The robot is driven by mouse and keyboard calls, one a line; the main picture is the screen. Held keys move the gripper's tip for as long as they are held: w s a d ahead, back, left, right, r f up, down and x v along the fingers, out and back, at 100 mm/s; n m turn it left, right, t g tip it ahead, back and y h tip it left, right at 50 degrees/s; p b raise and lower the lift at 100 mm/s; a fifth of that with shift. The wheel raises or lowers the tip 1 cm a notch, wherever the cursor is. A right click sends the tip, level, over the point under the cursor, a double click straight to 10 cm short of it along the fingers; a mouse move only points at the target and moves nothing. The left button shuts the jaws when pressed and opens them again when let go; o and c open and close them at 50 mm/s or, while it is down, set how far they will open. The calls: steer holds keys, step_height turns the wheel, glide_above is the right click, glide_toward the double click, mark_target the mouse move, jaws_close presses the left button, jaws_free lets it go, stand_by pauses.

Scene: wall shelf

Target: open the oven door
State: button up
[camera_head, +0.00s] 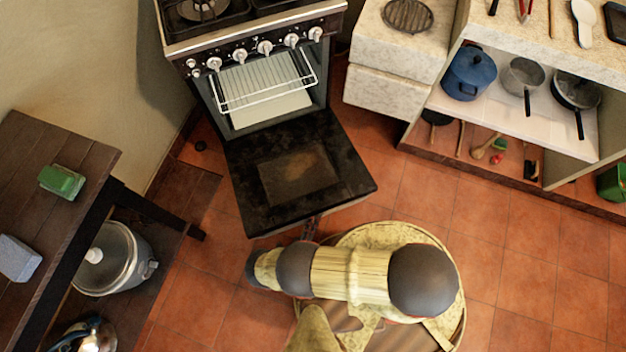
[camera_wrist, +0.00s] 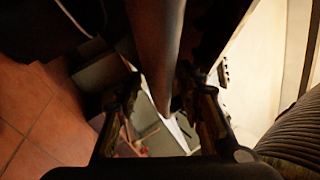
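The black oven door (camera_head: 298,168) is folded down and lies out nearly flat in front of the oven. The oven cavity (camera_head: 265,100) is exposed, with a wire rack (camera_head: 265,88) inside. My gripper (camera_head: 308,230) is at the door's front edge in the head view, mostly hidden by the door and my arm. In the wrist view my gripper (camera_wrist: 162,95) has its two fingers apart, with a metal bar (camera_wrist: 157,40), which looks like the door handle, running between them. A gap shows beside the left finger; contact on the right is unclear.
A wooden table (camera_head: 70,140) stands at left with a rice cooker (camera_head: 112,258) below. A counter (camera_head: 398,60) and a shelf with pots (camera_head: 510,115) are at right. Tiled floor (camera_head: 430,190) is free right of the door.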

mark_target(312, 213)
steer(key=shift+r, duration=5)
steer(key=shift+f, duration=0.1)
